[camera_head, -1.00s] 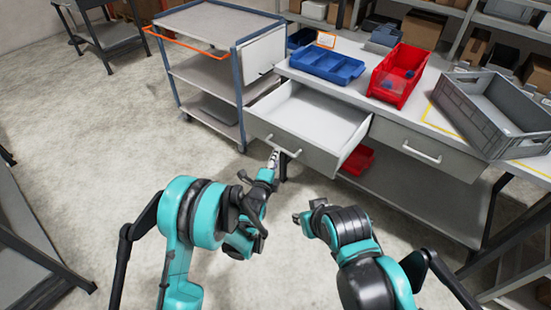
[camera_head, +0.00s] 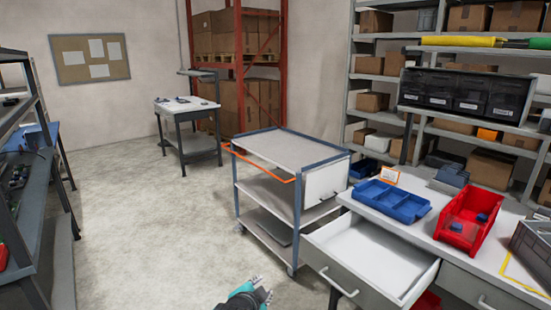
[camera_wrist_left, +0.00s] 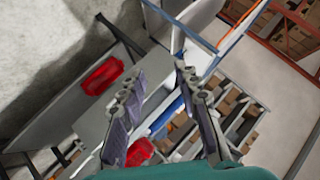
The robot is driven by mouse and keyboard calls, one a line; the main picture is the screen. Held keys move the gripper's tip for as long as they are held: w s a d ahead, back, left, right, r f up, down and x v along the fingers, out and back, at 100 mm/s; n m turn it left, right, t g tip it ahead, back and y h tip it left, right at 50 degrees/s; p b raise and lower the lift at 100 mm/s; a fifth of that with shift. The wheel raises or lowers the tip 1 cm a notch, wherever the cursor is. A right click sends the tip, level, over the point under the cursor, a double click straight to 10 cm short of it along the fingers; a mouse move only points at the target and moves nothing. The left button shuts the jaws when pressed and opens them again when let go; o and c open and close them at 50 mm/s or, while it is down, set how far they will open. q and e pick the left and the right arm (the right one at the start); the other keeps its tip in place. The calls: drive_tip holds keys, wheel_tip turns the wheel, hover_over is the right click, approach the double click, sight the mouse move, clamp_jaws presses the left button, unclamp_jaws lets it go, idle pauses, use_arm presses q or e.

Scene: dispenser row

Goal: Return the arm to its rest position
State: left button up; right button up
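My left gripper (camera_head: 256,291) shows at the bottom edge of the head view, left of the open drawer (camera_head: 372,262) and apart from it. In the left wrist view its two dark fingers (camera_wrist_left: 158,72) stand apart with nothing held between them. The rest of my left arm is mostly below the head view. My right arm and gripper are out of view. The drawer is pulled out from the workbench, and its white inside looks empty.
A grey cart (camera_head: 285,150) with an orange handle stands left of the workbench. A blue tray (camera_head: 391,203) and a red bin (camera_head: 468,222) are on the bench. Shelving (camera_head: 28,215) stands at the far left. The floor (camera_head: 150,235) between is clear.

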use_arm(q)
drive_tip(key=s+a+f+n+g+y, duration=0.1)
drive_tip(key=s+a+n+g, duration=0.1)
drive_tip(key=s+a+n, duration=0.4)
drive_tip(key=s+a+n+g+y, duration=0.1)
drive_tip(key=s+a+n, duration=0.5)
drive_tip(key=s, duration=1.1)
drive_tip(key=shift+a+f+g+y, duration=0.4)
drive_tip(key=shift+a+g, duration=0.1)
drive_tip(key=shift+a, duration=0.5)
